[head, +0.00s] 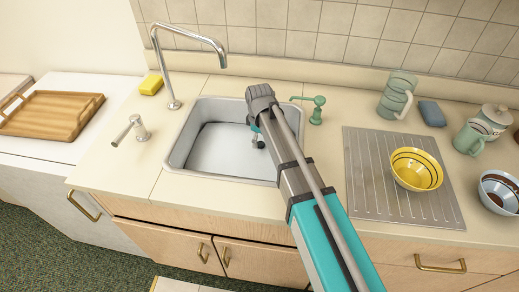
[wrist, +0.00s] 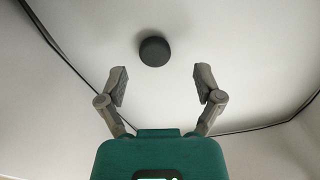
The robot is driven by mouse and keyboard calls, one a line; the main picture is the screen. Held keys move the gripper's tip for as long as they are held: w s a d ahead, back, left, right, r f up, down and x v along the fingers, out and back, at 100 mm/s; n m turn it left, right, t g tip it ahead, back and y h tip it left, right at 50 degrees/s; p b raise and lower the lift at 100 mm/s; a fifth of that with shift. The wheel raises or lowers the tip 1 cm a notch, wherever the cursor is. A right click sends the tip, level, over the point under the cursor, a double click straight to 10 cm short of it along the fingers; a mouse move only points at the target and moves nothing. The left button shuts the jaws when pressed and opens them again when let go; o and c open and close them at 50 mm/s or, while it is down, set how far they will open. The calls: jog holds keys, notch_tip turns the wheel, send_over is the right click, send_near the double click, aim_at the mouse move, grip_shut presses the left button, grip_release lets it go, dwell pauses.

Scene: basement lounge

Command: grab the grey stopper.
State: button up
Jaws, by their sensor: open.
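The grey stopper (wrist: 154,51) is a dark, round, short piece on the pale floor of the sink in the wrist view. My gripper (wrist: 159,82) is open, with one finger on each side and nothing between the tips. In that view the stopper lies just beyond the fingertips, a little left of the midline and apart from both fingers. In the head view my gripper (head: 257,140) reaches down into the sink (head: 205,150), largely covered by my arm. I cannot make out the stopper there.
The sink's rim and walls surround my gripper. A tall faucet (head: 188,32) stands at the back left, a green dispenser (head: 317,110) behind right. A yellow bowl (head: 416,169) sits on the ridged drainboard (head: 380,198) at right. A yellow sponge (head: 151,84) and wooden tray (head: 45,112) are left.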

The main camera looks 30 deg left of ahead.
aim_at(260, 143)
jog(key=shift+w+f+b, duration=0.2)
jog(key=shift+f+b, duration=1.5)
jog(key=shift+f, duration=0.3)
jog(key=c, duration=1.2)
jog(key=shift+o, duration=0.2)
jog(key=shift+r, duration=0.2)
notch_tip(260, 143, up, 2)
jog(key=shift+p, duration=1.25)
jog(key=s+d+r+p, duration=0.6)
jog(key=s+r+p, duration=0.4)
jog(key=s, duration=0.2)
jog(key=shift+s+d+r+p, duration=0.2)
jog(key=shift+d+r+p, duration=0.1)
jog(key=shift+r, duration=0.05)
